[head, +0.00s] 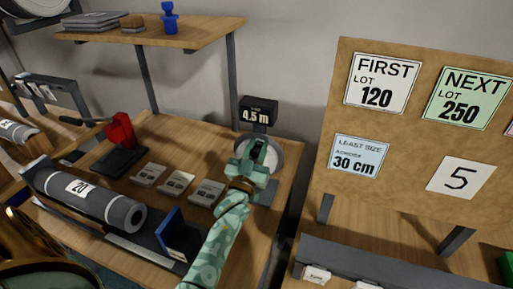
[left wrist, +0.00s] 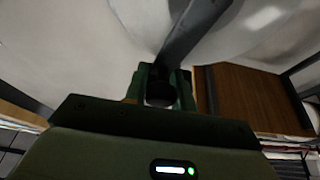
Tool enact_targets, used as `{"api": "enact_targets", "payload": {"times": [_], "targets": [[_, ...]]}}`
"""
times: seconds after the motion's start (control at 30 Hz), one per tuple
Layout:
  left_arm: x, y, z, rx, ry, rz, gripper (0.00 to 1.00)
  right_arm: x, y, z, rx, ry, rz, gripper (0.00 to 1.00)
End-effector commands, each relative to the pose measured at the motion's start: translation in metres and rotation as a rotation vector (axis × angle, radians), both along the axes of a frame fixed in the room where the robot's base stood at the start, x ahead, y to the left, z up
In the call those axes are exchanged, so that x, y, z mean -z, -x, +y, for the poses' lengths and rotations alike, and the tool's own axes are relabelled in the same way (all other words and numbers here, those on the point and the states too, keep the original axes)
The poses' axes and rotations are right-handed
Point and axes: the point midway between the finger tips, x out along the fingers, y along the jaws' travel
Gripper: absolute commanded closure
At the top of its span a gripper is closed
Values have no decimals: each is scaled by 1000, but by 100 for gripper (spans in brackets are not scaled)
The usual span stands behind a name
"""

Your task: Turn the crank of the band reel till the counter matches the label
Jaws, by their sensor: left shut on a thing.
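The band reel (head: 276,148) is a pale grey disc at the back of the wooden bench, mostly behind my gripper in the head view. The dark counter (head: 258,115) above it reads 4.5 m. My left gripper (head: 258,152), green and patterned, is in front of the reel. In the left wrist view its fingers (left wrist: 161,92) are shut around the dark crank knob (left wrist: 160,93), at the end of the grey crank arm (left wrist: 190,32). I cannot tell which card is the reel's label. My right gripper is not in view.
A board (head: 420,130) on the right carries cards: FIRST LOT 120, NEXT LOT 250, LEAST SIZE 30 cm and 5. A grey roll (head: 88,203) marked 20, a red device (head: 121,131) and small cards (head: 176,183) are on the bench. A shelf (head: 160,36) hangs above.

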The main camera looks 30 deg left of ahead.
Motion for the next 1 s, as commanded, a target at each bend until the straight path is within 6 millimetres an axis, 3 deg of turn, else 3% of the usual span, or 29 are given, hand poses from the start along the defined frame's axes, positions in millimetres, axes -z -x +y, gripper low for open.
{"api": "enact_targets", "payload": {"times": [0.37,1.0], "targets": [[6,-4,-15,-1,-229,58,100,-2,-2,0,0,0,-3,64],[37,-11,-48,0,-821,200,100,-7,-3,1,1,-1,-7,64]]}}
